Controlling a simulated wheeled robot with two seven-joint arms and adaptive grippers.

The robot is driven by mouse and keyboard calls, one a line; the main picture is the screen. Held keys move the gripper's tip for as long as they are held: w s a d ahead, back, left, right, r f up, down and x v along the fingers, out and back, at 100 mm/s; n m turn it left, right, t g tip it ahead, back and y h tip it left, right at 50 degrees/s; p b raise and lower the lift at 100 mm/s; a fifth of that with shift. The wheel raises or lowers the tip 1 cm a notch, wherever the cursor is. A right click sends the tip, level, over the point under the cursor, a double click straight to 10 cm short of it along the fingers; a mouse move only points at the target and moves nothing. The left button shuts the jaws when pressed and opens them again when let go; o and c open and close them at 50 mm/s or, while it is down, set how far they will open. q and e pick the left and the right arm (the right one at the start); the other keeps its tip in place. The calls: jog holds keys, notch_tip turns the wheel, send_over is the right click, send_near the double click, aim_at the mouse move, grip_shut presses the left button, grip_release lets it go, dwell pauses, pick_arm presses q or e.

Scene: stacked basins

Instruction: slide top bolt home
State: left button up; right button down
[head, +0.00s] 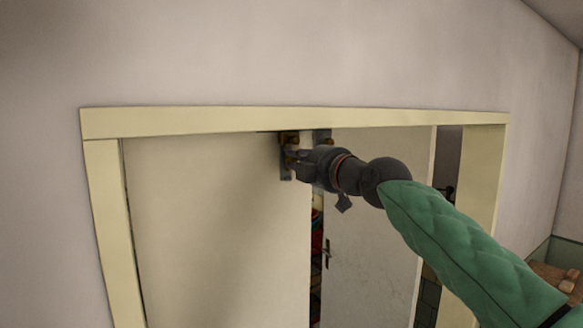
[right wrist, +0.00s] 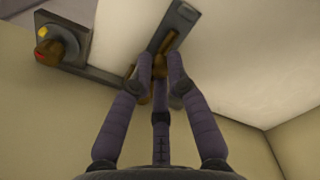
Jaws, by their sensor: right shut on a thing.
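The top bolt (head: 286,172) is a dark metal fitting with brassy parts, high on the left door leaf (head: 205,220) just under the lintel. In the right wrist view its grey slotted plate (right wrist: 180,20) runs up to the right, and a brown knob (right wrist: 159,64) sits between my fingers. My right gripper (head: 298,158) reaches in from the right and is shut on that knob; the gripper also shows in the right wrist view (right wrist: 160,80). The fingers hide part of the bolt, so its exact travel cannot be told. My left gripper is out of view.
A cream frame (head: 290,119) surrounds the doorway. The right leaf (head: 375,215) has a handle (head: 327,254); coloured things show in the dark gap between the leaves. In the right wrist view a round lock fitting (right wrist: 48,47) with a red and yellow mark is at upper left.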

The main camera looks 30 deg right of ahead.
jog(key=c, duration=1.1)
grip_release()
jog(key=shift+r, duration=0.1)
jog(key=shift+s, duration=0.2)
jog(key=s+b, duration=0.1)
jog(key=s, duration=0.1)
jog(key=s+b, duration=0.1)
jog(key=s, duration=0.1)
jog(key=shift+s+d, duration=0.2)
jog(key=shift+s, duration=0.15)
